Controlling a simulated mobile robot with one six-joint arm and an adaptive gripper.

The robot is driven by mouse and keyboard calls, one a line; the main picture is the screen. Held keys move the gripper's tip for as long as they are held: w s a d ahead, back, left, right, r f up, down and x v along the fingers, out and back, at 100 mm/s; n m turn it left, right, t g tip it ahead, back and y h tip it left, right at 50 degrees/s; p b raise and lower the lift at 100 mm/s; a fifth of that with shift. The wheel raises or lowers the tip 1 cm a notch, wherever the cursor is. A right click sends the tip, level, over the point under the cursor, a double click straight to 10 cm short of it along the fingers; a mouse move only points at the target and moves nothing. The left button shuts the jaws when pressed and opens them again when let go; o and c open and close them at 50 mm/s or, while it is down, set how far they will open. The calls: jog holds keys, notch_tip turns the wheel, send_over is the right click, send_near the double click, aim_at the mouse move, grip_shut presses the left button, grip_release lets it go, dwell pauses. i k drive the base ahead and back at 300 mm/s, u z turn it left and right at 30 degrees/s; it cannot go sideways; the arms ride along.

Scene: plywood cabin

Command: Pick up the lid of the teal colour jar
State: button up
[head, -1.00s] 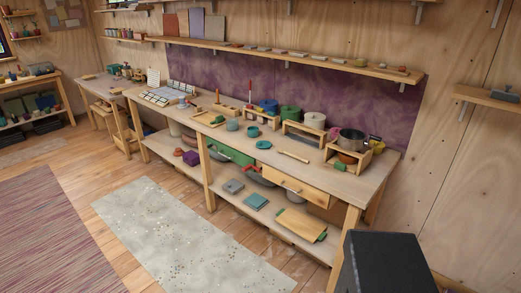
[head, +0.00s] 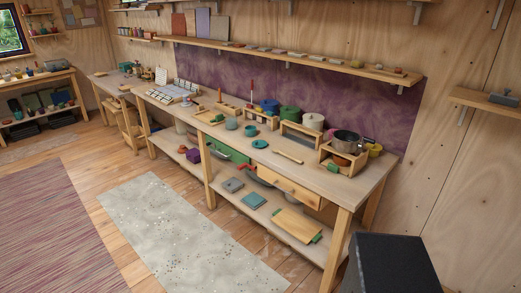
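A small teal jar (head: 251,130) stands on the long wooden workbench (head: 310,173), around the middle of its top. A flat round teal piece (head: 260,144), which looks like a lid, lies on the bench top just in front of the jar and apart from it. A greyer blue-green pot (head: 231,123) stands to the left of the jar. The jar is too small in view to tell whether its top is open. My gripper is not in view.
A wooden rack with a dark pot (head: 347,141) stands at the bench's right end. Green (head: 290,114) and cream (head: 313,121) pots stand behind. A wooden stick (head: 288,157) lies right of the teal lid. A speckled grey rug (head: 180,235) covers open floor before the bench.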

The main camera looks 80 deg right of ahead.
aim_at(260, 142)
jog(key=k, duration=1.75)
jog(key=z, duration=2.05)
jog(key=i, duration=1)
jog(key=u, duration=0.2)
